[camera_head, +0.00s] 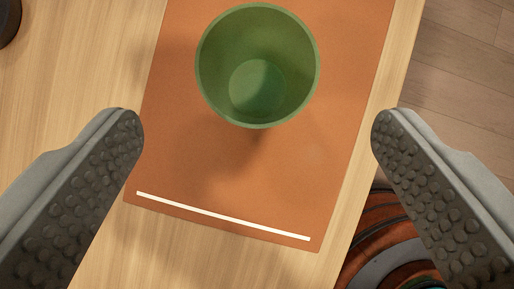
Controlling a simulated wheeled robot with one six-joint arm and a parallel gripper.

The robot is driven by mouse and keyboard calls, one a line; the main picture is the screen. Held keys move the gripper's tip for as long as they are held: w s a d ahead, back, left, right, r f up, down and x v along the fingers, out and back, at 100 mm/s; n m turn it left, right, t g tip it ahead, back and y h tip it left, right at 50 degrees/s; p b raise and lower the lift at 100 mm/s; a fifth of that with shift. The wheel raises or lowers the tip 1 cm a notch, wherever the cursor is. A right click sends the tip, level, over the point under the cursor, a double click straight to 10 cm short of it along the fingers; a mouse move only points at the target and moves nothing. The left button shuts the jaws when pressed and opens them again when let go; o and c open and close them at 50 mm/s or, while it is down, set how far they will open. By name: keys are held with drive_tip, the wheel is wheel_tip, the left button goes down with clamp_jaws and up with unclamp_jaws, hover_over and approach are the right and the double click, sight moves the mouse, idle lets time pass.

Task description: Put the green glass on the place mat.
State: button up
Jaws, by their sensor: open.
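The green glass (257,66) stands upright on the orange place mat (220,190), towards the top of the picture. I look down into its open mouth. The mat lies flat on a light wooden table and has a white stripe near its lower edge. My gripper (257,122) is wide open and empty. Its two grey studded fingers are at the left and right, apart from the glass, which shows above the line between their tips. The mat's top end is cut off by the picture's edge.
The wooden table (80,75) is clear to the left, except for a dark object (8,20) at the top left corner, partly cut off. The table's right edge runs close beside the mat. Beyond it are a plank floor (460,80) and a patterned rug (385,235).

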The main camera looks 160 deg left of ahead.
drive_tip(key=v, duration=0.3)
drive_tip(key=shift+r, duration=0.15)
drive_tip(key=s+d+r+n+t, duration=0.1)
drive_tip(key=s+d+r+t, duration=0.2)
drive_tip(key=s+d+r, duration=0.2)
drive_tip(key=s+d+r+n+t+y, duration=0.1)
drive_tip(key=s+d+r+t, duration=0.3)
drive_tip(key=s+d, duration=0.6)
drive_tip(key=s+d+r+n+t+y, duration=0.1)
drive_tip(key=s+d+r+t, duration=0.3)
drive_tip(key=s+d+r, duration=0.4)
drive_tip(key=s+n, duration=0.1)
drive_tip(key=s, duration=0.5)
drive_tip(key=shift+r+n, duration=0.2)
drive_tip(key=shift+n, duration=0.1)
